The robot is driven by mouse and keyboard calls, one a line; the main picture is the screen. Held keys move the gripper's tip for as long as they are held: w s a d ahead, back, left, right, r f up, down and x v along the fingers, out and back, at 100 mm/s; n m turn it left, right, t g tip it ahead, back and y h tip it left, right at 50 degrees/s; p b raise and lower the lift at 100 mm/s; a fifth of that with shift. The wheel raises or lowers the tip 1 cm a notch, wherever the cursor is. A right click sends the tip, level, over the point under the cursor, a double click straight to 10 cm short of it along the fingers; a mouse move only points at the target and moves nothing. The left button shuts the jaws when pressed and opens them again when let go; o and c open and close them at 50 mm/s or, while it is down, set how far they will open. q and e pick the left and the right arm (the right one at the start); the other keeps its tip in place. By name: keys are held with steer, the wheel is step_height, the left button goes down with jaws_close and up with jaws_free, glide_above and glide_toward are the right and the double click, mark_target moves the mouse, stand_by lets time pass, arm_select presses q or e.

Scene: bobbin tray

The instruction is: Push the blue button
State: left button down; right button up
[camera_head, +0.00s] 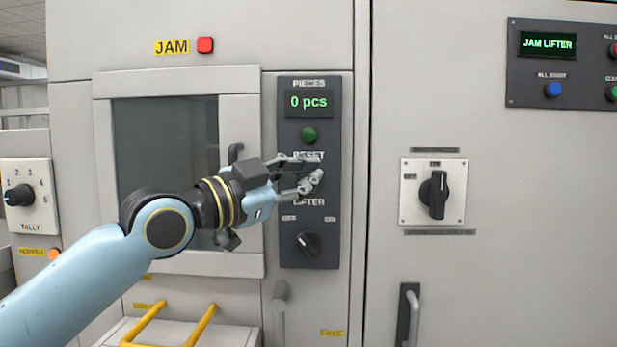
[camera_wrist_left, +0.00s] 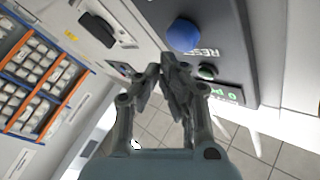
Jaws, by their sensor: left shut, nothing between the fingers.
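The blue button (camera_wrist_left: 184,34) is a round dome on the dark panel (camera_wrist_left: 222,30) in the left wrist view, by the word RESET. In the head view the same panel (camera_head: 310,225) has a PIECES display, and my left gripper (camera_head: 317,168) covers the spot below the RESET label, hiding this button. My left gripper is shut and empty. Its fingertips (camera_wrist_left: 161,67) are in front of the panel and appear beside the blue button; no contact is visible, and the gap cannot be told. My right gripper is not in view.
A green button (camera_head: 309,135) sits above the gripper and a black rotary knob (camera_head: 308,245) below it. Another blue button (camera_head: 553,90) is on the JAM LIFTER panel (camera_head: 525,95).

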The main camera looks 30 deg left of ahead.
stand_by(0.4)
arm_select(q)
steer(key=shift+w, duration=0.1)
steer(key=shift+w+a+b, duration=0.2)
steer(key=shift+w+b, duration=0.1)
steer(key=shift+w+a+b, duration=0.2)
steer(key=shift+w+b, duration=0.25)
steer(key=shift+b, duration=0.05)
stand_by(0.9)
steer(key=shift+s, duration=0.1)
steer(key=shift+s+d+p, duration=0.4)
steer(key=shift+s+p, duration=0.1)
steer(key=shift+s, duration=0.25)
